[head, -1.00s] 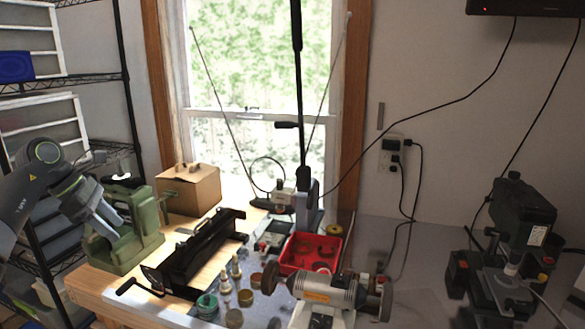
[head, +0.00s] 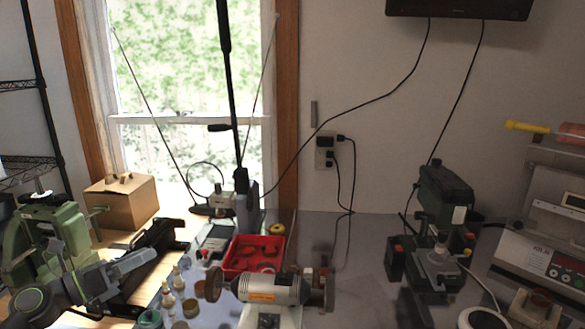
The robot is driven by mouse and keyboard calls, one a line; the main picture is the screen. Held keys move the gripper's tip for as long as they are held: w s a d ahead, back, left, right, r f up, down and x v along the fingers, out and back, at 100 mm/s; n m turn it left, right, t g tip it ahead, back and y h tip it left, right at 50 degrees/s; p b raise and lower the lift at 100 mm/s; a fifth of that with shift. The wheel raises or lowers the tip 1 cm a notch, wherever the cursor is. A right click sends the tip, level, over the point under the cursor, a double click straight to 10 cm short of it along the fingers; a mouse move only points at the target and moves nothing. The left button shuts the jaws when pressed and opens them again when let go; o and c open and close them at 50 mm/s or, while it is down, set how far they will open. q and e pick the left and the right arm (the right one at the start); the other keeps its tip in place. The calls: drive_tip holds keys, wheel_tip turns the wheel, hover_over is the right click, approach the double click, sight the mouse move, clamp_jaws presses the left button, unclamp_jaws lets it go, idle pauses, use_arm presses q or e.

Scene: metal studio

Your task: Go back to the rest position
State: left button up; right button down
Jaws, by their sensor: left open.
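My left gripper (head: 108,262) is at the lower left of the head view, in front of the bench. It is open, with a long grey finger pointing right and a shorter part up and left of it. I see nothing held between the fingers. It overlaps the green machine (head: 28,245) and the black long tool (head: 160,245) in the picture; I cannot tell the gap to them. My right gripper is not in view.
A cardboard box (head: 122,203) stands behind the green machine. A red tray (head: 236,266), a bench grinder (head: 268,288) and small bottles (head: 177,278) are at the middle. A drill press (head: 440,235) and a grey device (head: 550,250) stand right. Some grey bench shows between grinder and press.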

use_arm(q)
drive_tip(key=s+a+f+n+y, duration=0.2)
drive_tip(key=s+f+n+y, duration=0.35)
drive_tip(key=n, duration=0.55)
drive_tip(key=s+a+f+n+t+y, duration=0.1)
drive_tip(key=s+a+f+n+y, duration=0.1)
drive_tip(key=s+f+n+y, duration=0.45)
drive_tip(key=s+a+f+n+y, duration=0.2)
drive_tip(key=f+n+y, duration=0.3)
drive_tip(key=n, duration=0.9)
drive_tip(key=s+d+f+n+g+h, duration=0.1)
drive_tip(key=s+d+f+n+g, duration=0.25)
drive_tip(key=s, duration=0.45)
drive_tip(key=s+d+f+n+g, duration=0.2)
drive_tip(key=s+f+g, duration=0.2)
drive_tip(key=s, duration=0.3)
drive_tip(key=s+d+f+n+g+h, duration=0.1)
drive_tip(key=s+d+f+n+g, duration=0.15)
drive_tip(key=s, duration=0.55)
wheel_tip(320, 180, down, 26)
drive_tip(key=a+r+g, duration=0.1)
drive_tip(key=a+g, duration=0.1)
drive_tip(key=s+d+f+g+h, duration=0.1)
drive_tip(key=s+f, duration=1.4)
drive_tip(key=f, duration=0.1)
drive_tip(key=shift+s+d+f, duration=0.15)
drive_tip(key=shift+d+f, duration=0.05)
drive_tip(key=shift+d, duration=0.2)
drive_tip(key=shift+n, duration=0.25)
drive_tip(key=shift+c, duration=0.3)
